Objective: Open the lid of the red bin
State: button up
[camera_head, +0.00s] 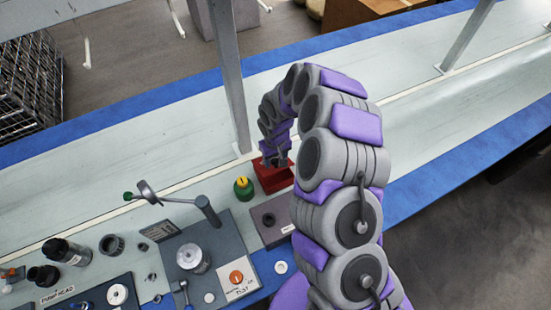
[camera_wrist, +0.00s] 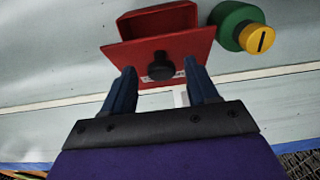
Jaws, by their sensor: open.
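The red bin (camera_head: 272,180) stands on the pale bench in the head view, partly hidden behind my arm. In the wrist view its red lid (camera_wrist: 187,44) is a flat plate with a round black knob (camera_wrist: 160,66). The bin's red body with a dark area (camera_wrist: 158,20) shows behind the lid. In the head view my gripper (camera_head: 281,157) is at the bin, mostly hidden by the arm.
A green container with a yellow cap (camera_head: 243,187) stands close beside the bin, also in the wrist view (camera_wrist: 258,38). A dark box (camera_head: 271,221) sits in front of the bin. A metal post (camera_head: 230,90) rises behind. Tool plates and pump parts fill the bench's left.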

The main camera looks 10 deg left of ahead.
jog(key=shift+a+f, duration=0.15)
jog(key=shift+a, duration=0.15)
jog(key=shift+d, duration=0.3)
jog(key=c, duration=0.5)
jog(key=shift+a, duration=0.1)
grip_shut()
